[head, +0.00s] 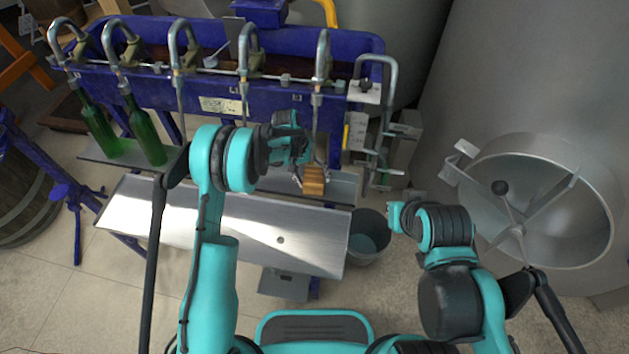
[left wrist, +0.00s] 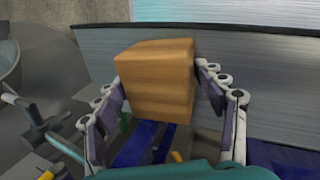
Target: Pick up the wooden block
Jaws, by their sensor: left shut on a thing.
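The wooden block (head: 314,181) is a light brown cube with visible grain. In the head view it is near the middle, in front of the blue filling machine and above the metal shelf. In the left wrist view the block (left wrist: 157,80) sits between the two fingers. My left gripper (head: 312,172) is shut on it, with a finger on each side (left wrist: 160,88). I cannot tell whether the block touches the shelf. My right arm is folded at the right, and its gripper fingers cannot be made out.
A sloping steel tray (head: 200,222) lies in front of the blue filling machine (head: 215,95). Two green bottles (head: 146,135) hang under spouts at the left. A grey bucket (head: 368,238) stands right of the tray. A large steel tank with an open round hatch (head: 545,205) fills the right.

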